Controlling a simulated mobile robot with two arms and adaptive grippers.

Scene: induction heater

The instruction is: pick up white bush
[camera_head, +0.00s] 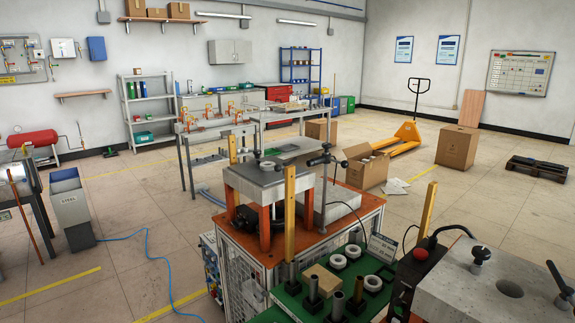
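Several white ring-shaped bushes lie on a green board at the lower middle of the head view. One bush (337,261) is at the left of the group, one (353,251) is behind it, and one (373,283) is nearer the front right. A further pale ring (267,166) sits on the grey plate of the machine in the middle. Neither of my grippers shows in this view.
The green board (293,301) also bears dark and brass-coloured cylinders (356,294) and a tan block (322,280). Yellow posts (290,215) stand around the orange-topped bench. A grey block with black knobs (482,285) is at lower right.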

